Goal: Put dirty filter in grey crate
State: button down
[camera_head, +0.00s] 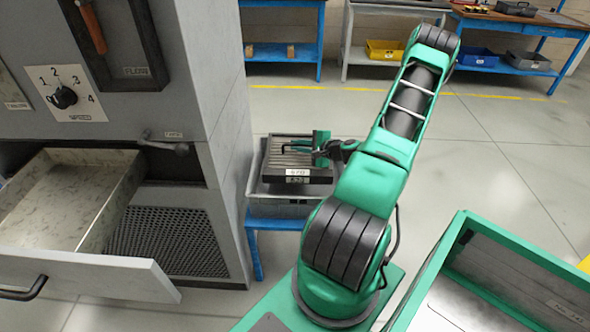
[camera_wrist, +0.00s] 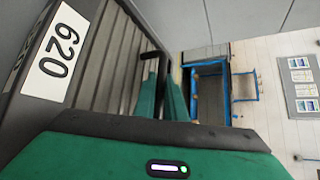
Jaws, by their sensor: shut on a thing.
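The filter (camera_head: 291,163) is a dark, pleated panel with a white label reading 620. In the head view it is at the top of the grey crate (camera_head: 268,208), roughly level. I cannot tell whether it rests there or hangs just above. A second label shows right below it. My gripper (camera_head: 318,150) is above the filter at its right part and shut on its black handle. In the wrist view the pleated filter (camera_wrist: 100,62) fills the left side, and the green fingers (camera_wrist: 160,84) are at the handle (camera_wrist: 153,56).
The crate stands on a blue stand (camera_head: 256,224) against the grey cabinet (camera_head: 222,88). An open, empty drawer (camera_head: 72,195) juts out at the left. A green-rimmed box (camera_head: 520,258) is at the lower right. Blue benches (camera_head: 283,50) stand far back, with clear floor before them.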

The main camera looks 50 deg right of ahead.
notch_tip(320, 180, down, 11)
jog(key=shift+s+d+f, duration=0.1)
jog(key=shift+d, duration=0.05)
dwell(0.5)
jog(key=c, duration=1.8)
grip_release()
jog(key=shift+s, duration=0.1)
jog(key=shift+f, duration=0.1)
